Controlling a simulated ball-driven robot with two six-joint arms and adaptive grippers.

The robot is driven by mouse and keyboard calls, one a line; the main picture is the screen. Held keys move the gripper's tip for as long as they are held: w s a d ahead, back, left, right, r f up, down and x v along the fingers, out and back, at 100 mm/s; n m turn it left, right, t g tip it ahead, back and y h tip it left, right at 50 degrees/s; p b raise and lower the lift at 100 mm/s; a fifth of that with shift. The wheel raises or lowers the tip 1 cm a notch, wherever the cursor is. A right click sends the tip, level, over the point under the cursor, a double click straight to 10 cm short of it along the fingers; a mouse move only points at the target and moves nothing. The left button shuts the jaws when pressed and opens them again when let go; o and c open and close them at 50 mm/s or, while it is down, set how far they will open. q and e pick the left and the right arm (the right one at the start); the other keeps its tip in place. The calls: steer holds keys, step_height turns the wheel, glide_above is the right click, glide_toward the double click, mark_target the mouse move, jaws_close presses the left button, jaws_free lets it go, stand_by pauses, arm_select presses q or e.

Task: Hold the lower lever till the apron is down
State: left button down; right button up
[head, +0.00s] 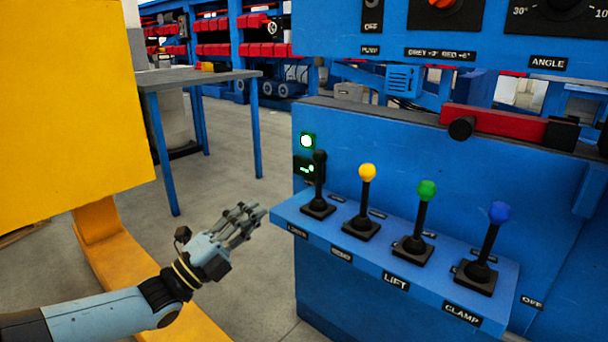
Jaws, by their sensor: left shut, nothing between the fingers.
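Several levers stand in a row on a blue console shelf (390,255). The lever at the far left, black-knobbed (319,180), stands upright above a small label that seems to read LOWER (297,231). My left gripper (257,219) is shut and empty, over the floor to the left of the shelf. It is apart from this lever and touches nothing. My right gripper is out of view. I cannot pick out the apron for certain.
To the right stand the yellow (367,173), green (427,190) and blue (498,212) knobbed levers. A green lamp (307,141) is lit on the panel. A large yellow panel (70,110) fills the left. A grey-topped table (200,76) stands behind.

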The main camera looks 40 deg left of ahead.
mark_target(314, 159)
arm_select(q)
steer(key=b+x, duration=0.3)
steer(key=x, duration=1)
steer(key=shift+w+f, duration=0.15)
steer(key=shift+w, duration=0.05)
steer(key=shift+w+d+r, duration=0.1)
steer(key=shift+w+r, duration=0.15)
steer(key=shift+w, duration=0.05)
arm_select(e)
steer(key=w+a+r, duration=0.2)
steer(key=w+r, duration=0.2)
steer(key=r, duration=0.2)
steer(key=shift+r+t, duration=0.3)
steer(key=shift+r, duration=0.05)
